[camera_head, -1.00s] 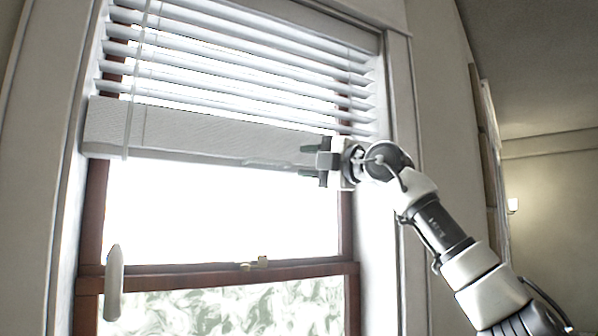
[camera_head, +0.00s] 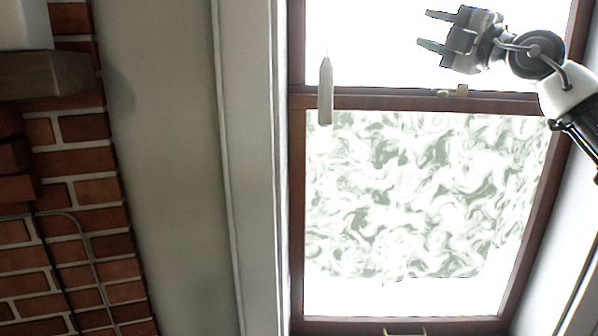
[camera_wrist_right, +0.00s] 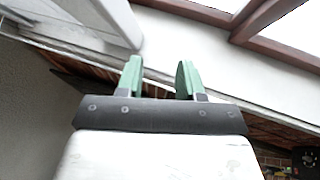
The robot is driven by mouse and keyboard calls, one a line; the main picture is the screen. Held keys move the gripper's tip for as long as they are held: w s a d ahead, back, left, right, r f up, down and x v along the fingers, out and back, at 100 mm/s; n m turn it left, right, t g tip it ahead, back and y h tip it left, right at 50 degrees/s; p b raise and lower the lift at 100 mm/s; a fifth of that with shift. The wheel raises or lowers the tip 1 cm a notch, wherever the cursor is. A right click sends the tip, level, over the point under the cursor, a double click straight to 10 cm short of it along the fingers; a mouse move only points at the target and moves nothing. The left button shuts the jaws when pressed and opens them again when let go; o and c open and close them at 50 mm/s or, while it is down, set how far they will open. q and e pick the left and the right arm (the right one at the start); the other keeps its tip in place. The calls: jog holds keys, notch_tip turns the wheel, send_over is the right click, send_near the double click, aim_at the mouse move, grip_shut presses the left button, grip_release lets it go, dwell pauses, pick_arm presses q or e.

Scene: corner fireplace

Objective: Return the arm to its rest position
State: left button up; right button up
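My right gripper (camera_head: 430,30) is raised in front of the upper window pane, at the upper right of the head view. Its two fingers are apart and point left, with nothing between them. In the right wrist view its green fingertips (camera_wrist_right: 159,78) also stand apart and empty, with the white window trim and wall beyond them. My right arm (camera_head: 570,92) comes in from the right edge. My left gripper and arm are not in view.
The window (camera_head: 420,100) has a brown frame and a patterned lower pane. A blind pull (camera_head: 325,92) hangs left of the gripper. A brick fireplace (camera_head: 85,190) with a wooden mantel (camera_head: 45,74) stands at the left, with bare wall (camera_head: 165,150) between.

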jog(key=w+a+f+m+y, duration=0.1)
jog(key=a+f+y, duration=0.2)
jog(key=a+f, duration=0.6)
notch_tip(320, 180, down, 20)
jog(key=s+m+t+h, duration=0.2)
jog(key=m+t+h, duration=0.55)
jog(key=m, duration=0.65)
jog(key=s+d+f+m+g+h, duration=0.2)
jog(key=s+f+m+g+h, duration=0.25)
jog(key=f, duration=0.65)
jog(key=s+d+f+m+g+h, duration=0.2)
jog(key=s+f+m+g+h, duration=0.3)
jog(key=f, duration=0.7)
jog(key=s+d+f+g, duration=0.1)
jog(key=s+f+g, duration=0.35)
jog(key=s, duration=0.55)
jog(key=s+d+f+g, duration=0.1)
jog(key=s+f+g, duration=0.2)
jog(key=s+f, duration=0.5)
jog(key=s+d+f+g, duration=0.1)
jog(key=s+f+g, duration=0.2)
jog(key=s, duration=0.8)
notch_tip(320, 180, down, 27)
jog(key=s+g, duration=0.2)
jog(key=s+d+f+g, duration=0.1)
jog(key=s+d+f, duration=0.1)
jog(key=s+f, duration=1.3)
jog(key=shift+s+d+y, duration=0.25)
jog(key=shift+s+y, duration=0.05)
jog(key=shift+s, duration=0.15)
